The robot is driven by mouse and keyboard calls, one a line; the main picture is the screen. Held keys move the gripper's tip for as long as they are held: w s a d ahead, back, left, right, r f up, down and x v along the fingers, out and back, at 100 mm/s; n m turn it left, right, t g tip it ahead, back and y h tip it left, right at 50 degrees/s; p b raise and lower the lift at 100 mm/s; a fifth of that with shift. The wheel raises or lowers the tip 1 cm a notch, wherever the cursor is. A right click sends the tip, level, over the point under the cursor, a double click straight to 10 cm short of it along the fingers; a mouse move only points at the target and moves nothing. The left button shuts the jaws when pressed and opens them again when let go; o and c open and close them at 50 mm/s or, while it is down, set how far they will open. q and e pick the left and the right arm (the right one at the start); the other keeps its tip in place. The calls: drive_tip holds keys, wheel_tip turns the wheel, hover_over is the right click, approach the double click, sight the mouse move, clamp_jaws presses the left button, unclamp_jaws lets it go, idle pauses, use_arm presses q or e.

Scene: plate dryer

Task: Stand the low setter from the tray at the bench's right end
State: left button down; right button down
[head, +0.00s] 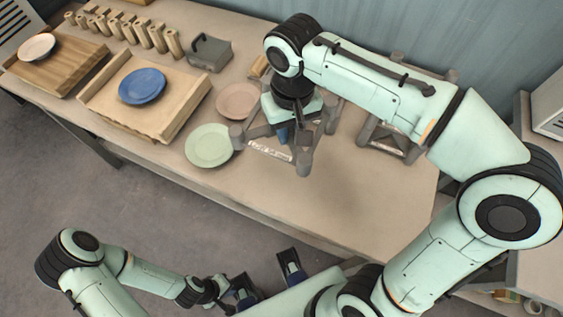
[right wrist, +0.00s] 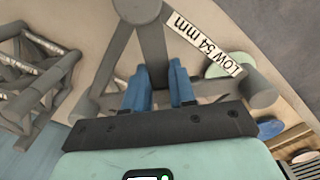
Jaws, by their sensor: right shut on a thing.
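The low setter is a grey frame with round legs and a white label (head: 270,152). The label reads "LOW 54 mm" in the right wrist view (right wrist: 205,45). My right gripper (head: 284,132) is shut on the setter, its blue fingers on a bar of the frame in the right wrist view (right wrist: 160,88). The setter is over the middle of the bench (head: 350,205), right of the green plate; I cannot tell if its legs touch the bench. My left gripper (head: 267,279) is open and empty in front of the bench, fingers apart.
A second grey setter (head: 388,140) stands further right and back. A green plate (head: 209,146) and a pink plate (head: 237,101) lie close left. Wooden boards with a blue plate (head: 142,86) and a cream plate (head: 37,47) are left. The front right bench is clear.

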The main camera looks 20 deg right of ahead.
drive_tip(key=b, duration=0.2)
hover_over(289, 178)
wheel_tip(289, 178, down, 14)
drive_tip(key=shift+r, duration=0.1)
drive_tip(key=shift+f+b, duration=0.6)
drive_tip(key=shift+f, duration=1.85)
drive_tip(key=shift+f, duration=0.2)
drive_tip(key=c, duration=0.9)
unclamp_jaws()
drive_tip(key=shift+c, duration=0.2)
